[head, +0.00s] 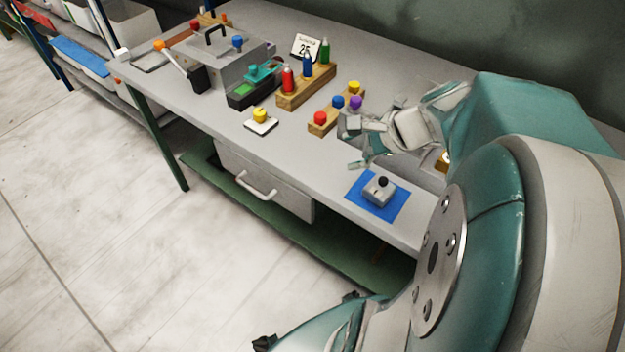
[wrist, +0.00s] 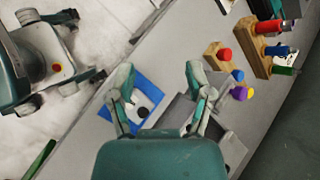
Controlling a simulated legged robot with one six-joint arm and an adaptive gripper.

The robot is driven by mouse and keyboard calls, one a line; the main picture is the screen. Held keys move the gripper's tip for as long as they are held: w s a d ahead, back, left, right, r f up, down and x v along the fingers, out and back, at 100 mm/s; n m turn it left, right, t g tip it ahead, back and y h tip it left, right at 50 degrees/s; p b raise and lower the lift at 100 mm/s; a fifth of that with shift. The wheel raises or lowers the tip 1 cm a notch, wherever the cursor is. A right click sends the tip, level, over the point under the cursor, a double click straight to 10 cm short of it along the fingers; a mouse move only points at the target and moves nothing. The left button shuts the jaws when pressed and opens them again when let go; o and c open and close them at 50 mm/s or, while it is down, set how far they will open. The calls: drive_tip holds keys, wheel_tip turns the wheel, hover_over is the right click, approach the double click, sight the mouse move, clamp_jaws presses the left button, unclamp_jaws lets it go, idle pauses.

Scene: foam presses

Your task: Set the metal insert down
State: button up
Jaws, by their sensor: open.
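The metal insert (head: 379,191) is a small grey block with a black knob. It rests on a blue mat (head: 398,209) near the front edge of the table. In the wrist view the insert (wrist: 143,106) lies on the blue mat (wrist: 122,74), partly hidden by my gripper's left finger and palm. My gripper (head: 352,146) is open and empty, above the table and up from the insert in the head view. In the wrist view the two fingers of my gripper (wrist: 159,78) are spread wide apart.
A wooden block with red, blue and yellow knobs (head: 332,115) and a rack with red, blue and green bottles (head: 305,87) stand behind. A grey press (head: 222,62) and a white pad with a yellow knob (head: 260,121) are farther left. A drawer (head: 264,186) hangs under the table.

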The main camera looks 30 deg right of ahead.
drive_tip(key=s+a+r+n+h, duration=0.2)
drive_tip(key=a+n, duration=0.4)
drive_tip(key=n, duration=0.4)
drive_tip(key=s+a+r+n+g+h, duration=0.1)
drive_tip(key=s+a+r+n+h, duration=0.1)
drive_tip(key=s+a+n, duration=0.3)
drive_tip(key=a+n+h, duration=0.1)
drive_tip(key=n, duration=0.3)
drive_tip(key=shift+s+r+n, duration=0.15)
drive_tip(key=shift+n, duration=0.25)
drive_tip(key=shift+d, duration=0.1)
